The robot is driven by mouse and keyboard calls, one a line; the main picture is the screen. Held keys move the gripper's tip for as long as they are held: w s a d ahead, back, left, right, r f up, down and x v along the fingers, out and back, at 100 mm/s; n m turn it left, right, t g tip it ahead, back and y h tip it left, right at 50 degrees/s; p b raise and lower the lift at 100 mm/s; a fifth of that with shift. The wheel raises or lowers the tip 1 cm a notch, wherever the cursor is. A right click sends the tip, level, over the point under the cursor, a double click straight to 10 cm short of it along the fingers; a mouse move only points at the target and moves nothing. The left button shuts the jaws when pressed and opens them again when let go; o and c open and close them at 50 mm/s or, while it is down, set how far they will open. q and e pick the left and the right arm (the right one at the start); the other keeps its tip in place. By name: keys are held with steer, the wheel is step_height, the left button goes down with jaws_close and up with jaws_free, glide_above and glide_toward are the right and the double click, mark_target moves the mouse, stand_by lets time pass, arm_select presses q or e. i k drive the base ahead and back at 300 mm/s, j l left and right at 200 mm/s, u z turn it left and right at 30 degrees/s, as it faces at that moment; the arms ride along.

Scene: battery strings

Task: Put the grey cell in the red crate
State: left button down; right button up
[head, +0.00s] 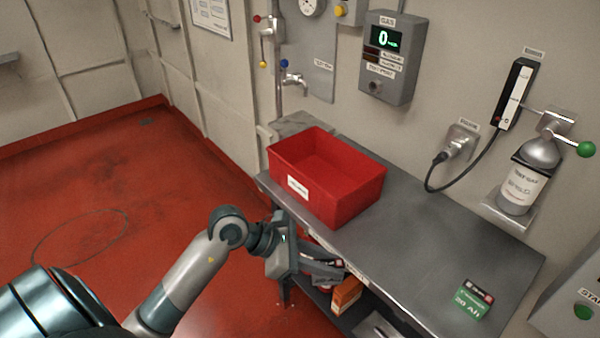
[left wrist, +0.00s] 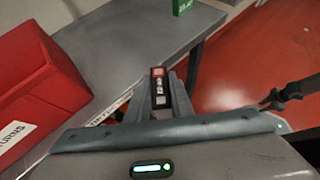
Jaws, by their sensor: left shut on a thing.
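The red crate (head: 355,194) stands open at the left end of the grey bench, with a white label on its front. It also shows at the left of the left wrist view (left wrist: 40,90). My left gripper (head: 325,265) is beside the bench's front edge, below and in front of the crate. In the left wrist view its fingers (left wrist: 160,97) are shut on a small dark cell (left wrist: 158,84) with a red mark and pale squares on its end. I take it for the grey cell; its sides are mostly hidden. My right gripper is not clearly seen.
A green battery box (head: 473,299) sits at the near right of the bench (head: 415,250). An orange box (head: 346,294) is on the shelf below. A bottle (head: 522,190) and a cabled plug (head: 442,157) are along the wall. The middle of the bench top is clear.

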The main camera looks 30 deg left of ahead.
mark_target(330, 192)
steer(key=i+j, duration=0.1)
steer(key=j, duration=0.3)
steer(key=i+j, duration=0.15)
steer(key=j, duration=0.2)
steer(key=i+j, duration=0.1)
steer(key=j, duration=0.3)
steer(key=i+j, duration=0.1)
steer(key=j, duration=0.25)
steer(key=i+j, duration=0.2)
steer(key=j, duration=0.2)
steer(key=i+j, duration=0.2)
steer(key=j, duration=0.2)
